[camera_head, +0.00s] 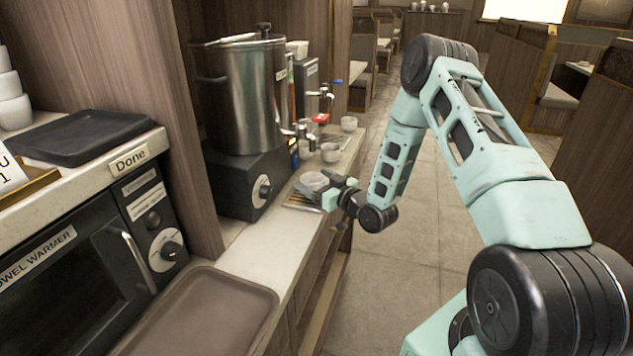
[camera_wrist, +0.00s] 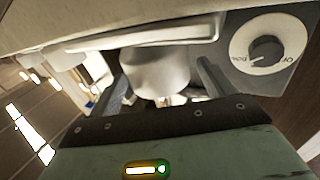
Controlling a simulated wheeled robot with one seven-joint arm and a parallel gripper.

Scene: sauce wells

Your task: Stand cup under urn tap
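The large steel urn (camera_head: 232,95) stands on a black base with a white dial (camera_head: 263,188), and the dial also shows in the wrist view (camera_wrist: 266,52). My gripper (camera_head: 327,189) is low over the counter, right of this base. In the wrist view, a white cup-like thing (camera_wrist: 157,74) lies between my two spread fingers (camera_wrist: 163,82). Whether both fingers press on it is unclear. In the head view, a white cup (camera_head: 312,180) shows beside the gripper, partly hidden. A narrower steel dispenser (camera_head: 308,85) stands behind, with taps with red (camera_head: 321,118) and blue handles.
Two other white cups (camera_head: 331,152) (camera_head: 348,124) stand farther back on the counter. A dark metal grate (camera_head: 296,201) lies by the gripper. A brown tray (camera_head: 208,315), a towel warmer (camera_head: 75,270) and a black tray (camera_head: 80,138) are nearer. The aisle floor (camera_head: 405,285) is clear.

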